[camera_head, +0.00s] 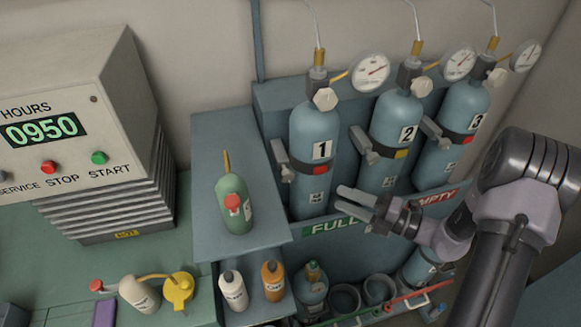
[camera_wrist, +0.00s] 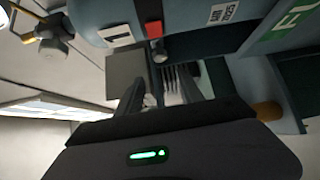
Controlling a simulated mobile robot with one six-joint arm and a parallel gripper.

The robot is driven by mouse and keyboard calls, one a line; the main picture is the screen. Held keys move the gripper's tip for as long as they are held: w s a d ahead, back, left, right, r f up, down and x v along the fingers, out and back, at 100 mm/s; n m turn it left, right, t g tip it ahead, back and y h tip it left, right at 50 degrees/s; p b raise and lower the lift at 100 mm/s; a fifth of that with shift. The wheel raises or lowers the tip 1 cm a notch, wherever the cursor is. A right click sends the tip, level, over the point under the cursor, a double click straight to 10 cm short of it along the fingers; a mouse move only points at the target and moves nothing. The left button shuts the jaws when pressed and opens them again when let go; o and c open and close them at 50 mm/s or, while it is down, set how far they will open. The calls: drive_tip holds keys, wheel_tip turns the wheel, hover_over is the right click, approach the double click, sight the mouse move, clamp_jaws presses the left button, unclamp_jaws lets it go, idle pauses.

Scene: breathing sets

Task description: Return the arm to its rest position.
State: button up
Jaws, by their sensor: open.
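My gripper (camera_head: 358,204) is open and empty in the head view, in front of the numbered cylinders and above the green FULL label. My arm reaches in from the right side of the picture. In the wrist view my gripper's fingers (camera_wrist: 162,92) stand apart with nothing held between them. A blue cylinder (camera_wrist: 180,20) lies close beyond them at the top of that view.
Cylinder 1 (camera_head: 316,128), cylinder 2 (camera_head: 397,120) and cylinder 3 (camera_head: 462,110) stand upright in a rack. A green bottle (camera_head: 235,203) stands on a grey-blue shelf (camera_head: 215,160). More bottles stand below. A machine with a display (camera_head: 75,110) is at left.

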drive_tip(key=s+a+r+n+g+h+b, duration=0.1)
drive_tip(key=s+a+r+n+g+h, duration=0.3)
drive_tip(key=s+n, duration=0.5)
drive_tip(key=s+a+r+n+g+h+b, duration=0.15)
drive_tip(key=s+a+r+n+g, duration=0.35)
drive_tip(key=n, duration=0.7)
drive_tip(key=s+d+r+n+t+h, duration=0.5)
drive_tip(key=s+n+h, duration=0.3)
drive_tip(key=n, duration=0.8)
drive_tip(key=shift+s+d+r+t+b, duration=0.15)
drive_tip(key=shift+s+d+t+b, duration=0.2)
drive_tip(key=shift+t, duration=0.25)
